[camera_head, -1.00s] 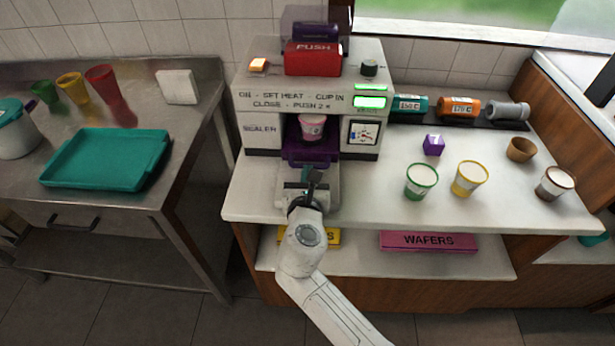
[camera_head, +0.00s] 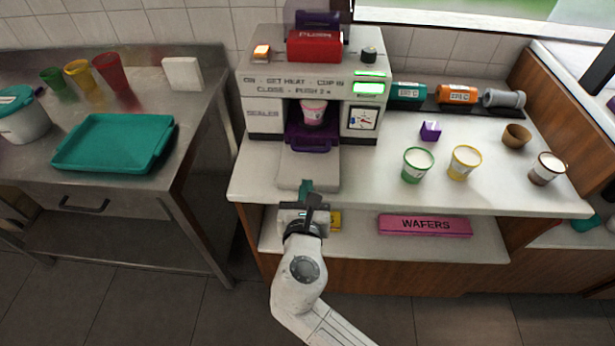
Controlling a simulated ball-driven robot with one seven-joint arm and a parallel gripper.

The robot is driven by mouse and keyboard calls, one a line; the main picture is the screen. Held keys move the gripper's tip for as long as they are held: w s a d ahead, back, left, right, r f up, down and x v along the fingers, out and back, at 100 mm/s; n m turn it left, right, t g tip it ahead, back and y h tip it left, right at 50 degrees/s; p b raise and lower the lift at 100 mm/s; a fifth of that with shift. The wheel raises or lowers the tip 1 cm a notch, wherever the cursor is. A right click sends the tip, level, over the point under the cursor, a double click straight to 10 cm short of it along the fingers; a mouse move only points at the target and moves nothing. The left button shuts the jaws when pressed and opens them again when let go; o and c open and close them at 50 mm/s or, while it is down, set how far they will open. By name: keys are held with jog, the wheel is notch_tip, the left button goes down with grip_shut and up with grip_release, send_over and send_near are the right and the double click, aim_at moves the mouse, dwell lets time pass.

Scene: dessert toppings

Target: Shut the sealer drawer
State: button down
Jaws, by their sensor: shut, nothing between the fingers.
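The sealer (camera_head: 262,92) is a white machine with a red PUSH bar (camera_head: 313,45) on top. Its drawer (camera_head: 309,168) is out at the front, a pale slab reaching toward the counter's front edge, with a purple part (camera_head: 313,143) behind. A pink-and-white cup (camera_head: 313,112) stands in the sealer's opening, at the back of the drawer. My gripper (camera_head: 306,197) is shut and empty, just in front of the drawer's near end. A small teal piece shows at its tips; I cannot tell whether it touches the drawer.
On the counter to the right stand a green-rimmed cup (camera_head: 417,164), a yellow-rimmed cup (camera_head: 463,162) and a purple cube (camera_head: 430,130). A pink WAFERS box (camera_head: 425,226) lies on the shelf below. A steel table (camera_head: 190,118) with a teal tray (camera_head: 77,155) stands left.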

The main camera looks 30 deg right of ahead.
jog(key=v, duration=0.2)
jog(key=g+y+p, duration=0.1)
jog(key=g+p, duration=0.1)
jog(key=p, duration=0.2)
send_near(310, 140)
jog(key=f, duration=0.1)
jog(key=w+f, duration=0.1)
jog(key=d+f, duration=0.1)
jog(key=shift+w+d+f, duration=0.1)
jog(key=shift+w+f, duration=0.1)
jog(key=shift+w, duration=0.05)
jog(key=w+d, duration=0.2)
jog(key=w, duration=0.1)
jog(key=shift+w+d, duration=0.2)
jog(key=shift+d, duration=0.05)
jog(key=shift+r, duration=0.15)
jog(key=shift+r, duration=0.15)
